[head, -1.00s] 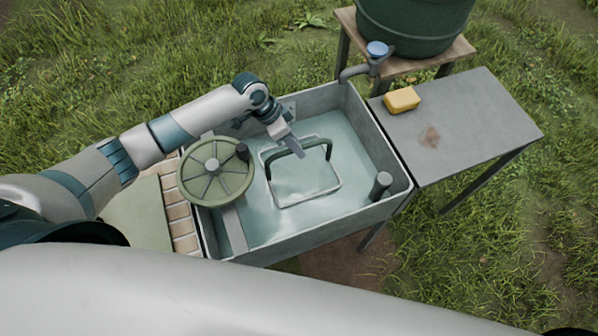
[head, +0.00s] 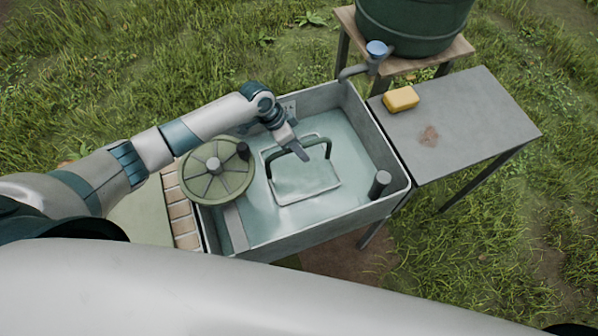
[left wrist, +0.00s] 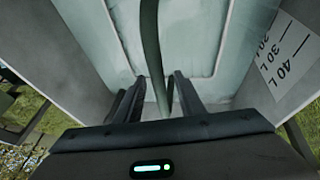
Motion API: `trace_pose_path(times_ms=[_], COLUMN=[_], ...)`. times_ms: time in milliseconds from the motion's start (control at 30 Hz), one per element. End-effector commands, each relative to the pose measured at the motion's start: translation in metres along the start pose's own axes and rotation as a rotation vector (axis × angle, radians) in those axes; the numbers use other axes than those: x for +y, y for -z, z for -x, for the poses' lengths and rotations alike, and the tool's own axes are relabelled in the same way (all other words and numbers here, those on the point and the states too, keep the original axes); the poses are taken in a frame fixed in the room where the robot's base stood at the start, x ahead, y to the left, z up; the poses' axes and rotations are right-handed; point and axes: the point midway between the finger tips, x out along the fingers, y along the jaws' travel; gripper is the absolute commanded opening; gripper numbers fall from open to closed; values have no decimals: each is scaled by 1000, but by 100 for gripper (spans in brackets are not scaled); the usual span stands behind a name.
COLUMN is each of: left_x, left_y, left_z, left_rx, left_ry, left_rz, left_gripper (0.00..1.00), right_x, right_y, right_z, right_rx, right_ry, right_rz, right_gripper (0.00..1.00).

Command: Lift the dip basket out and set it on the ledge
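The dip basket (head: 306,199) sits in the water of the grey basin, its pale rectangular rim showing. Its dark green arched handle (head: 327,147) stands up above the rim. My left gripper (head: 303,155) is at the handle's top, reaching down from the back left. In the left wrist view the handle (left wrist: 151,45) runs between the two dark fingers (left wrist: 156,98), with visible gaps on both sides, so the gripper is open around it. The basket's lower part is hard to make out under water. My right gripper is not in view. Which surface is the ledge is unclear.
The grey side table (head: 470,125) holds a yellow sponge (head: 401,99) and has free room.

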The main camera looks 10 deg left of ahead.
Motion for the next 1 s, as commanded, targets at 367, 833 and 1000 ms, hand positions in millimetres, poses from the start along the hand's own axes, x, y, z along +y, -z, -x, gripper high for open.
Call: trace_pose_path(times_ms=[367,833,1000], left_x=[-1,-1,-1], left_y=[-2,-2,-2], left_z=[-4,-4,-4], left_rx=[0,0,0], left_ry=[0,0,0], left_rz=[0,0,0], left_gripper=[36,0,0], right_x=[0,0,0], right_y=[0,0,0], right_z=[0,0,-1], right_rx=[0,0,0], right_ry=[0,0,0], right_rz=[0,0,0], right_gripper=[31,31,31])
